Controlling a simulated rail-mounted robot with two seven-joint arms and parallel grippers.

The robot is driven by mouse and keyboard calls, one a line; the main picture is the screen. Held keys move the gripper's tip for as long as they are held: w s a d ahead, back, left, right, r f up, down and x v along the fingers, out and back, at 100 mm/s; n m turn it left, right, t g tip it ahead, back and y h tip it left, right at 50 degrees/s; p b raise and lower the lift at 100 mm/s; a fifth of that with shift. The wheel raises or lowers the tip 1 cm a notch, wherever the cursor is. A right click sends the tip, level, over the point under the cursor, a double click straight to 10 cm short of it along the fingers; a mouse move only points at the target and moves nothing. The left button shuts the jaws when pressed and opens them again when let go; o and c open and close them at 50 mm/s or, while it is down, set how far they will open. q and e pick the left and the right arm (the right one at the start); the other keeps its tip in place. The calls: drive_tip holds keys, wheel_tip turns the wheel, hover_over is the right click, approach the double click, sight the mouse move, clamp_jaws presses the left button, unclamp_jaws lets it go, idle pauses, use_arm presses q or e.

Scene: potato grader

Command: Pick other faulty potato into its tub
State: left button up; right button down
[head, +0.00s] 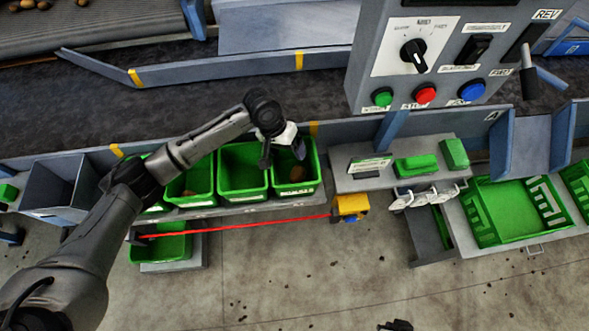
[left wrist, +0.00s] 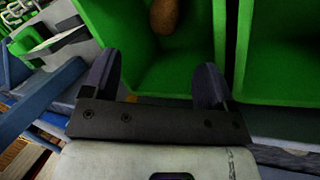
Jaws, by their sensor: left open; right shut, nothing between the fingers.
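My left gripper (head: 283,154) hangs over the rightmost tubs of the green row in the head view. In the left wrist view (left wrist: 157,82) its two fingers are spread with nothing between them. A brown potato (left wrist: 164,15) lies inside a green tub (left wrist: 130,55) beyond the fingertips. In the head view a potato (head: 298,173) shows in the rightmost tub (head: 299,190), partly behind the gripper. A second tub (head: 242,184) stands beside it. A dark piece of my right gripper (head: 395,325) shows at the bottom edge; its fingers are hardly visible.
A control panel (head: 440,50) with a knob and coloured buttons stands at upper right. A red line (head: 240,224) runs to a yellow device (head: 350,208) in front of the tubs. A green crate (head: 512,210) stands at right. The lower floor is mostly clear.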

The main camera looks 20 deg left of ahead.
use_arm(q)
drive_tip(key=p+v, duration=0.2)
drive_tip(key=v, duration=1.1)
drive_tip(key=shift+r, duration=0.1)
